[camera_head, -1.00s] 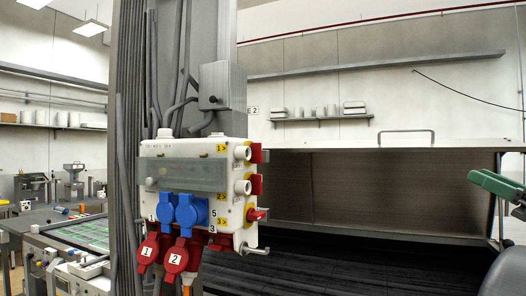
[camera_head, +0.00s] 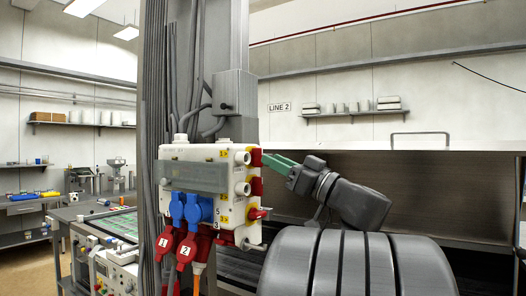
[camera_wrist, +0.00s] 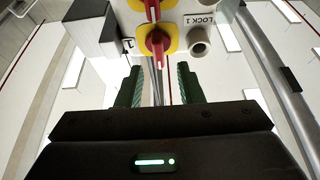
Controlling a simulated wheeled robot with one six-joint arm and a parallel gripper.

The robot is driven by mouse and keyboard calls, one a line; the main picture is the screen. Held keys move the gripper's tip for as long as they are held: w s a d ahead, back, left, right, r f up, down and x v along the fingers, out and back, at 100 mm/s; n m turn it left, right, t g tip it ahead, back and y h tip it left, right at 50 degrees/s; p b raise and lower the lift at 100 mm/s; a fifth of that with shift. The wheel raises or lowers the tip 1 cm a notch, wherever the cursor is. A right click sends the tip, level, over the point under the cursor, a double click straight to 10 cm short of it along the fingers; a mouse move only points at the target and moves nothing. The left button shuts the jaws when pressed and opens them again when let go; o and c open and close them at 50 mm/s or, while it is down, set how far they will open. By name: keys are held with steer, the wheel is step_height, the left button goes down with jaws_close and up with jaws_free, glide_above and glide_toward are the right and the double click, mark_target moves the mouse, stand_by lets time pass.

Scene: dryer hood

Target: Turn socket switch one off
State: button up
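The socket box (camera_head: 205,195) is mounted on a grey pillar, with red rotary switches on its right side. Switch one (camera_head: 256,157) is the topmost, beside a yellow "1" label. In the wrist view switch one (camera_wrist: 158,42) is a red handle on a yellow plate, between a "1" label and "LOCK 1". Its handle lies along the picture's vertical. My gripper (camera_head: 270,160) has green fingers and points left at switch one, close to it. In the wrist view my gripper (camera_wrist: 159,76) is open, with the switch ahead of the gap; contact cannot be told.
The other red switches, the middle one (camera_head: 257,186) and the lowest one (camera_head: 257,213), sit below. Blue plugs (camera_head: 190,209) and red plugs (camera_head: 176,246) hang from the box front. A bench (camera_head: 120,225) stands left; a large hood (camera_head: 440,195) lies behind my arm.

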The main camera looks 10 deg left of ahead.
mark_target(262, 154)
steer(key=shift+p+x, duration=0.4)
steer(key=shift+x, duration=1.7)
jaws_close()
